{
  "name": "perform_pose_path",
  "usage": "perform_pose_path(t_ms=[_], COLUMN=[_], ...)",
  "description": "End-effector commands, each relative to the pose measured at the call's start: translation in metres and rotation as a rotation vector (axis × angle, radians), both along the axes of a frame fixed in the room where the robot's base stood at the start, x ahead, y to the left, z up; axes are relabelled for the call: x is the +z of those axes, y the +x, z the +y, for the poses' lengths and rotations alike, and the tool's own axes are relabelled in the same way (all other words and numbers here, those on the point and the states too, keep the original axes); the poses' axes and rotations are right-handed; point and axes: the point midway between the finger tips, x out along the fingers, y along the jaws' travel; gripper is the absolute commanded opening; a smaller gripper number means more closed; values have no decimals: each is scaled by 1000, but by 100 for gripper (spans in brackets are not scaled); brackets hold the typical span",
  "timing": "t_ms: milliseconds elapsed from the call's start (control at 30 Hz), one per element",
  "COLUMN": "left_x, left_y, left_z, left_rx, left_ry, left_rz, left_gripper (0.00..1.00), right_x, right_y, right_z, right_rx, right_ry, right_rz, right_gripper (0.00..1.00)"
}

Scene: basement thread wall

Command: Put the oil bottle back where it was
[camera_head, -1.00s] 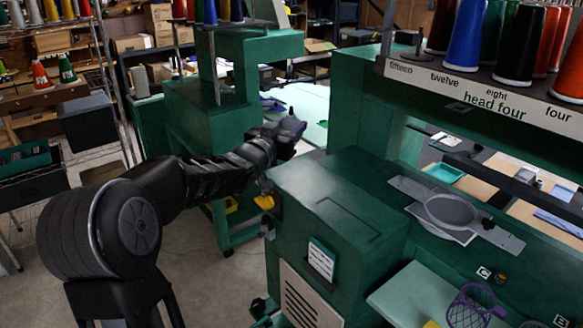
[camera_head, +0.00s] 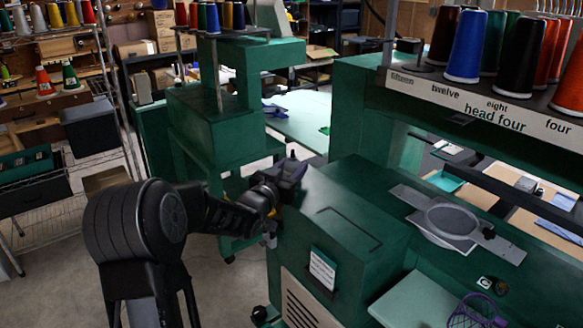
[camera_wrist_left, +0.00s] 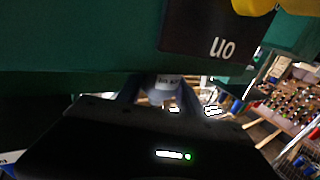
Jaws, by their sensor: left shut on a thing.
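My left gripper (camera_head: 291,168) is beside the near left corner of the green machine head in the head view, with the arm coming from the lower left. In the left wrist view, its two fingers (camera_wrist_left: 158,92) are shut on a small pale thing with a white label, which I take to be the oil bottle (camera_wrist_left: 168,82). Most of the bottle is hidden by the gripper body, and the head view does not show it clearly. My right gripper is not in view.
The green machine (camera_head: 345,205) carries a grey hoop (camera_head: 452,219) and thread cones above. A dark plate with lettering (camera_wrist_left: 215,35) and a yellow part (camera_wrist_left: 262,6) are close above the fingers in the wrist view. A purple basket (camera_head: 476,312) stands lower right. Open floor lies left.

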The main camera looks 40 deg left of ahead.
Motion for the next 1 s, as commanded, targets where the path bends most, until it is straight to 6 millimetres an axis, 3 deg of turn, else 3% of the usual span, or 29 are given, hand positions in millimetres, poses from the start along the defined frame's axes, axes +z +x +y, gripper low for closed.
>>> perform_pose_path(t_ms=[400, 433, 700, 1000], left_x=[-5, -4, -4, -1], left_y=[0, 0, 0, 0], left_z=[0, 0, 0, 0], left_rx=[0, 0, 0, 0], left_ry=[1, 0, 0, 0], left_rz=[-3, -2, -2, -2], left_gripper=[2, 45, 65, 65], right_x=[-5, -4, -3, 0], right_y=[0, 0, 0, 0], right_z=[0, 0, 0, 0], right_rx=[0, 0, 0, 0], right_ry=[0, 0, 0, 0], right_rz=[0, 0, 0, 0], right_gripper=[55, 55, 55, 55])
